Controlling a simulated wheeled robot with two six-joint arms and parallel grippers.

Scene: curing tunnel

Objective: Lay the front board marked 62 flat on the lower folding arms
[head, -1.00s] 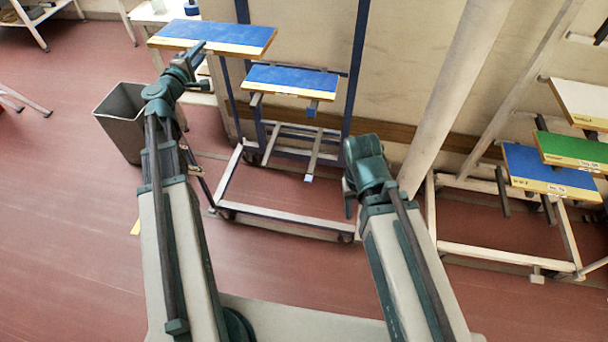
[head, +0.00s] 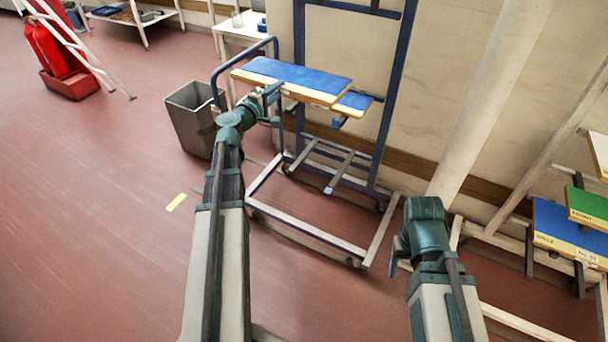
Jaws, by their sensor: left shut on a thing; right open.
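My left gripper (head: 272,92) is shut on the near edge of a blue-topped board (head: 298,76) with a pale yellow edge. It holds the board roughly level; its number cannot be read. The board overlaps, in the picture, a second blue board (head: 354,105) on the upper arms of the blue-framed trolley rack (head: 298,50), hiding most of it. The lower folding arms (head: 341,172) of this rack stick out below and look bare. My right gripper (head: 394,266) is open and empty at the right of the rack's base, its fingers only partly visible.
A grey bin (head: 190,122) stands left of the rack. A thick pale pipe (head: 490,100) rises to its right. Another rack (head: 490,232) at far right holds blue (head: 570,225), green (head: 588,205) and white boards. The red floor at left is mostly clear.

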